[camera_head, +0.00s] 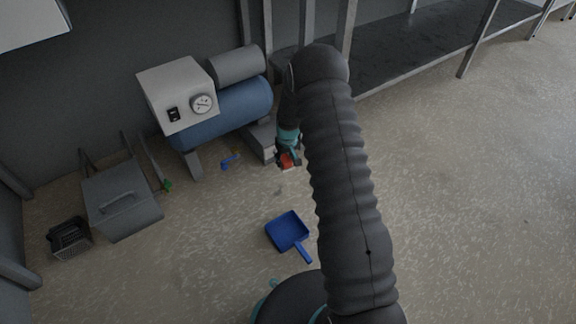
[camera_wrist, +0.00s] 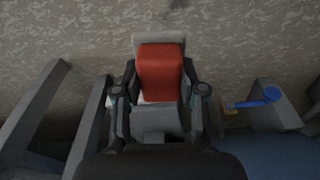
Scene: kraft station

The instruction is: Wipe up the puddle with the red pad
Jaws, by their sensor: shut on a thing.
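My gripper (camera_head: 289,152) hangs low over the floor beside the compressor's right end, partly hidden by my arm. In the wrist view my gripper (camera_wrist: 158,85) is shut on the red pad (camera_wrist: 160,68), with one finger on each side. A light grey part shows past the pad's far edge. In the head view the red pad (camera_head: 289,160) is a small patch at the fingertips; whether it touches the floor I cannot tell. I cannot make out the puddle clearly on the mottled floor.
A blue compressor (camera_head: 234,108) with a gauge box stands behind. A blue dustpan (camera_head: 287,231) lies in front. A small blue item (camera_head: 230,160) lies under the compressor; it also shows in the wrist view (camera_wrist: 259,98). The right floor is clear.

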